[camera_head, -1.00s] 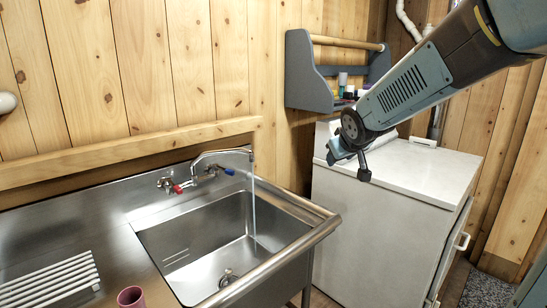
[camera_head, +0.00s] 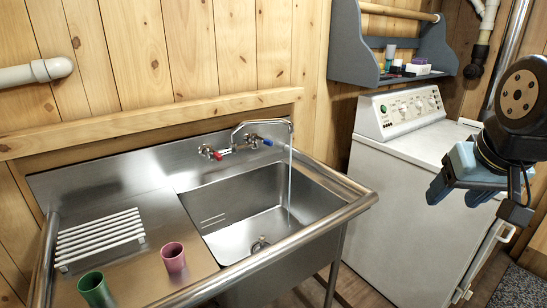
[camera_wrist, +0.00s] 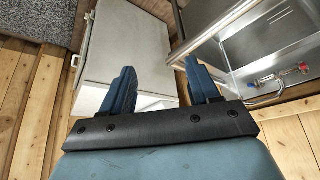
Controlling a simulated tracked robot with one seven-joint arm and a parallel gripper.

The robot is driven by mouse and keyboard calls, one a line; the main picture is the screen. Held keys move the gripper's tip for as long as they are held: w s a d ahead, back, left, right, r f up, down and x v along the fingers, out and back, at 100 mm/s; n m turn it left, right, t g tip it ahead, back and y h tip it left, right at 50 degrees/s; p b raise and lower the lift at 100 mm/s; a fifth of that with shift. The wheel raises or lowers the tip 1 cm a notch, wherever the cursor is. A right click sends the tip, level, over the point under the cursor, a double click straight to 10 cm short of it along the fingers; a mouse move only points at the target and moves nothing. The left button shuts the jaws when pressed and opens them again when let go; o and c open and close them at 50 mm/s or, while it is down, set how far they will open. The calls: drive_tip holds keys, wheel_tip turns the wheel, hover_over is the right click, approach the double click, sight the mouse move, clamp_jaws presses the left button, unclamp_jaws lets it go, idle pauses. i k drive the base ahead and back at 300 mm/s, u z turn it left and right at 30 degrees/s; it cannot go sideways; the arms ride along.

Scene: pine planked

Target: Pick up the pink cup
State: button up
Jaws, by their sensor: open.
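The pink cup (camera_head: 173,257) stands upright on the steel drainboard, left of the sink basin and near the front edge. It does not show in the wrist view. My gripper (camera_head: 455,196) is at the right side of the head view, in front of the white washing machine and well away from the cup. In the wrist view its two blue fingers (camera_wrist: 158,88) are spread apart with nothing between them.
A green cup (camera_head: 95,289) stands left of the pink cup. A white rack (camera_head: 98,238) lies behind them. The sink basin (camera_head: 255,220) has water running from the tap. The washing machine (camera_head: 400,160) stands right of the sink, below a blue-grey shelf (camera_head: 350,45).

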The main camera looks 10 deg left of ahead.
sight(172, 254)
drive_tip(key=z, duration=0.55)
drive_tip(key=k, duration=1)
drive_tip(key=u, duration=1)
drive_tip(key=i, duration=1)
drive_tip(key=z, duration=0.05)
